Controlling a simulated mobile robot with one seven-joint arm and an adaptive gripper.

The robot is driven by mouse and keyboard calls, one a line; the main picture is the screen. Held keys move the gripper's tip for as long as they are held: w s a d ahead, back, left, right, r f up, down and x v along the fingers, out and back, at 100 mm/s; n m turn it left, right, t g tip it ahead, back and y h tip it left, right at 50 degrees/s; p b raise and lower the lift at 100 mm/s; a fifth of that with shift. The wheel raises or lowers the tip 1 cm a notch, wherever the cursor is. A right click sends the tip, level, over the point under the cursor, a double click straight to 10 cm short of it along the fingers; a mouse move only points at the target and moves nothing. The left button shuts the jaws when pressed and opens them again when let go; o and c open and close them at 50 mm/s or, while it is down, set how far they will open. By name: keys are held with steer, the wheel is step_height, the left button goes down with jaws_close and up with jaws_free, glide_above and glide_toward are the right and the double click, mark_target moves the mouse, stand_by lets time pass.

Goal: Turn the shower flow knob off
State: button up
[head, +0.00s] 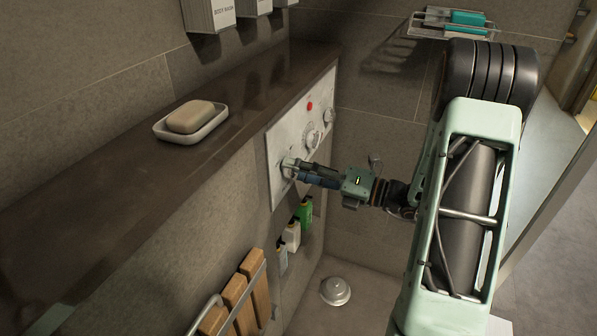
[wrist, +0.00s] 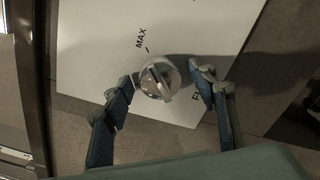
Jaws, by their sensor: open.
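The white control panel (head: 278,148) is on the wall below the ledge. The round silver knob (wrist: 158,80) has a raised bar across its face, which slants from upper left to lower right. The word MAX and a short tick are printed above it. A second label beginning with F is partly hidden by the right finger. My gripper (wrist: 165,82) is open, with one fingertip on each side of the knob. I cannot tell whether either fingertip touches it. In the head view my gripper (head: 295,168) is at the panel's near lower end and hides most of this knob.
Two other knobs, a middle one (head: 312,137) and a far one (head: 330,115), and a red button (head: 309,106) are farther along the panel. A soap dish (head: 163,133) stands on the ledge. Small bottles (head: 292,236) and a wooden-slatted seat (head: 235,292) are below.

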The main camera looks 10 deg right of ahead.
steer(key=shift+c, duration=0.3)
steer(key=c, duration=1.1)
steer(key=n, duration=0.4)
steer(key=shift+n, duration=0.3)
steer(key=n+b, duration=0.1)
steer(key=n, duration=0.3)
steer(key=shift+f+n, duration=0.1)
steer(key=shift+n, duration=0.2)
steer(key=n+b, duration=0.2)
steer(key=n, duration=0.2)
steer(key=shift+n+b, duration=1.4)
steer(key=shift+n, duration=0.9)
